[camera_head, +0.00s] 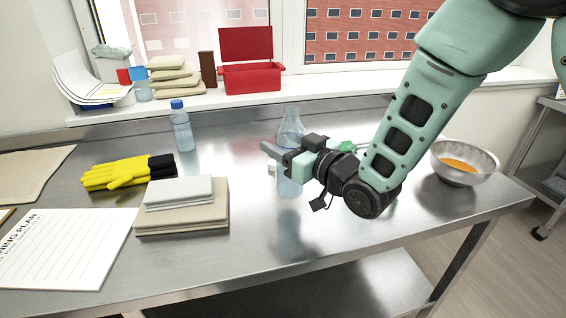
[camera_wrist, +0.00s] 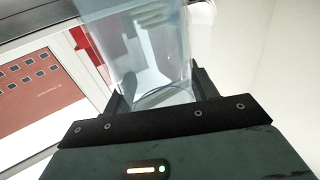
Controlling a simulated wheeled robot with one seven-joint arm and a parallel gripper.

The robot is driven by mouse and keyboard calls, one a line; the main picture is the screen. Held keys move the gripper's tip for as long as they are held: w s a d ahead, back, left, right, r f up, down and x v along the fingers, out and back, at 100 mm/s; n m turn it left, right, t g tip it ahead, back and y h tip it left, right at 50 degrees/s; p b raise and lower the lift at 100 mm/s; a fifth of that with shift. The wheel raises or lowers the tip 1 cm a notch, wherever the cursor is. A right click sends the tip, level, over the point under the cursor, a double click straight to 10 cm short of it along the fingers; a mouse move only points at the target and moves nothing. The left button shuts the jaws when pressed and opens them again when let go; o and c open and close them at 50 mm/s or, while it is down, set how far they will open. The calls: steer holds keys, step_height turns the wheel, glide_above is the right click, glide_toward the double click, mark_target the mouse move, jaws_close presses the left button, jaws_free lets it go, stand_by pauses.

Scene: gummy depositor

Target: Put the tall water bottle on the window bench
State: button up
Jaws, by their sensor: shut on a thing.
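A tall clear bottle (camera_head: 290,127) is upright at the middle of the steel bench (camera_head: 255,262) below the window. My gripper (camera_head: 284,160) is shut on the middle of this bottle, and its fingers hide part of it. The bottle's lower end shows below the fingers, above its reflection; I cannot tell whether it touches the bench. In the wrist view the clear bottle (camera_wrist: 150,60) fills the space between the fingers (camera_wrist: 155,95). A smaller clear bottle with a blue cap (camera_head: 181,128) stands apart to the left.
Yellow gloves (camera_head: 115,174), folded cloths (camera_head: 182,215) and a paper sheet (camera_head: 65,250) lie left. A metal bowl (camera_head: 462,160) with orange contents stands right. The white sill (camera_head: 330,85) holds a red box (camera_head: 248,77) and cloths. The front middle of the bench is clear.

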steer(key=shift+f, duration=2)
steer(key=shift+f, duration=0.15)
steer(key=o, duration=1.4)
steer(key=shift+c, duration=0.2)
steer(key=p+v, duration=0.3)
steer(key=v, duration=0.9)
steer(key=shift+r, duration=0.2)
